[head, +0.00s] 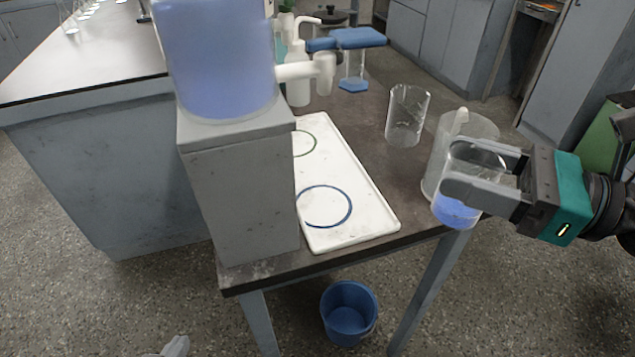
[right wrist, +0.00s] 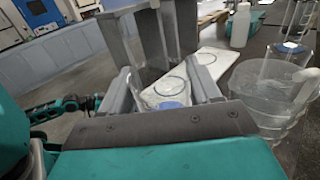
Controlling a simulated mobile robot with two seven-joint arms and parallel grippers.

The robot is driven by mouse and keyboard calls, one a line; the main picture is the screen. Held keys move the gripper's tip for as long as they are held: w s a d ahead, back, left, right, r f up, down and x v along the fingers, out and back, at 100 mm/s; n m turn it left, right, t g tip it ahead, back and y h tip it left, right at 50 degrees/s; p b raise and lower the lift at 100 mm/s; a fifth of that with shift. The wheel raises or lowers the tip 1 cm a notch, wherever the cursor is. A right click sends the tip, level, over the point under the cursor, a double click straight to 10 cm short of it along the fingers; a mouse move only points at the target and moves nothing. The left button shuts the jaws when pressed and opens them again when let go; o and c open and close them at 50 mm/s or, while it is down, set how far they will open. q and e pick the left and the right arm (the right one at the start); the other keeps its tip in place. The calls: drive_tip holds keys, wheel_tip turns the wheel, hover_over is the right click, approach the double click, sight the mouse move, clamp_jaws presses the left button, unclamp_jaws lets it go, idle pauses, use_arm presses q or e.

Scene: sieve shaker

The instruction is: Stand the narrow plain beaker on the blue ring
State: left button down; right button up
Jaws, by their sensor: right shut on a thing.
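My right gripper (head: 460,172) is shut on a clear glass beaker with blue liquid (head: 456,211) in its bottom. The beaker is upright, right of the tray and by the table's front edge; it also shows between the fingers in the right wrist view (right wrist: 168,97). The blue ring (head: 350,212) lies bare on the front part of the white tray (head: 370,220), left of the held beaker. Another clear beaker (head: 407,118) stands empty behind the tray's right side. A pale piece at the bottom edge seems to be my left gripper (head: 176,346); its jaws cannot be made out.
A wide clear jug (head: 436,150) with a pale handle stands just behind the held beaker. A grey block (head: 240,185) bearing a blue-filled tank (head: 220,60) with a white tap borders the tray's left and partly hides a green ring (head: 308,147). A blue bucket (head: 349,312) is below.

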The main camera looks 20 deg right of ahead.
drive_tip(key=p+x, duration=0.5)
drive_tip(key=x, duration=1.2)
drive_tip(key=f+b, duration=0.2)
drive_tip(key=f, duration=0.1)
drive_tip(key=f+b, duration=0.2)
drive_tip(key=f, duration=0.2)
drive_tip(key=shift+w+a, duration=0.1)
drive_tip(key=shift+w, duration=0.15)
drive_tip(key=shift+w+a, duration=0.1)
drive_tip(key=shift+a, duration=0.05)
drive_tip(key=shift+f, duration=0.1)
drive_tip(key=o, duration=1.2)
